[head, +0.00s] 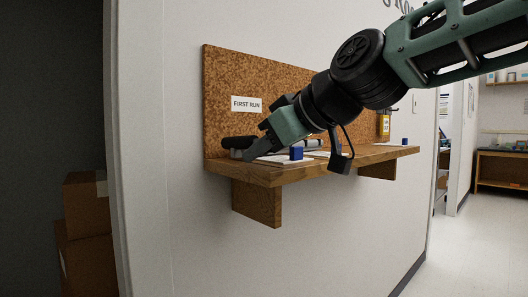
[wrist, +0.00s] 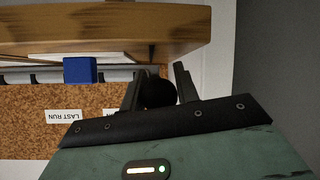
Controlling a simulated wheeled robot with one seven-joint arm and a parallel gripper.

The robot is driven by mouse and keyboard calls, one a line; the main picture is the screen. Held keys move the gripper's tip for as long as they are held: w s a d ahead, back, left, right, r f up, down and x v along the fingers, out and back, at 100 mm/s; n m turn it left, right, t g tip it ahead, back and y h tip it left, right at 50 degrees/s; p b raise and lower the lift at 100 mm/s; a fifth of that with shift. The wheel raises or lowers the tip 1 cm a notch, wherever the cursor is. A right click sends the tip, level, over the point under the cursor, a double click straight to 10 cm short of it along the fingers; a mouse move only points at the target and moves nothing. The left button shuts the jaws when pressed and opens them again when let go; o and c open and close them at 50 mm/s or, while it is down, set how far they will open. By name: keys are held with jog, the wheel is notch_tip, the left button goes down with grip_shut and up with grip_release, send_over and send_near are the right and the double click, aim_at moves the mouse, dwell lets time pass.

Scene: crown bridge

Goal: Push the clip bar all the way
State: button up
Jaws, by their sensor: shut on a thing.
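The clip bar (wrist: 50,77) shows in the wrist view as a pale grey strip with dark clips, running along where the shelf meets the cork board. A dark rounded knob (wrist: 157,93) sits at its right end in that view. My gripper (wrist: 160,88) has its black fingers on both sides of the knob and is shut on it. In the head view my gripper (head: 237,147) is low at the shelf's left end, in front of the cork board. A grey piece of the bar (head: 313,143) shows behind my arm. The rest of the bar is hidden there.
The wooden shelf (head: 275,176) carries white paper and a blue block (head: 296,153), with another blue block (head: 404,141) farther right. The cork board (head: 225,75) bears a "FIRST RUN" label (head: 246,104). Cardboard boxes (head: 85,215) stand at far left.

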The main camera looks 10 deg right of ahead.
jog(key=o, duration=0.9)
jog(key=shift+o, duration=0.2)
jog(key=b+v, duration=1.6)
jog(key=v, duration=0.1)
jog(key=shift+r, duration=0.15)
jog(key=shift+s+d, duration=0.1)
